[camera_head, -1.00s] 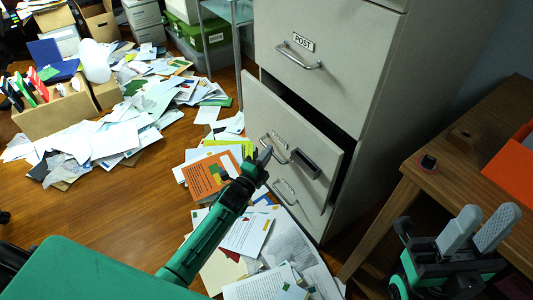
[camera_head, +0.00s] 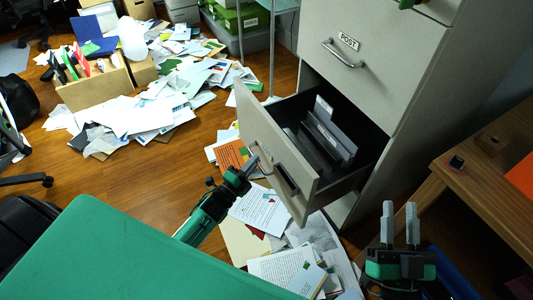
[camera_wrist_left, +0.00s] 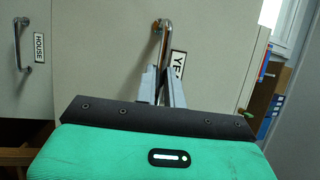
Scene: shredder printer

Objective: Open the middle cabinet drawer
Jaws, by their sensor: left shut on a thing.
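The grey cabinet's middle drawer (camera_head: 275,148) is pulled out well clear of the frame, with dark folders (camera_head: 325,138) visible inside. My left gripper (camera_head: 252,163) is shut on the metal drawer handle (camera_head: 264,158) at the drawer front. In the left wrist view, the fingers (camera_wrist_left: 160,90) close on the lower end of the upright-looking handle (camera_wrist_left: 163,38), beside a partly hidden label (camera_wrist_left: 177,64). My right gripper (camera_head: 399,212) is empty beside the cabinet, with its two fingers apart.
The drawer above, marked POST (camera_head: 348,42), is closed. Loose papers (camera_head: 262,208) cover the floor under the open drawer. A wooden desk (camera_head: 470,185) stands at the right. Boxes and more scattered papers (camera_head: 150,105) lie at the left; bare floor lies between.

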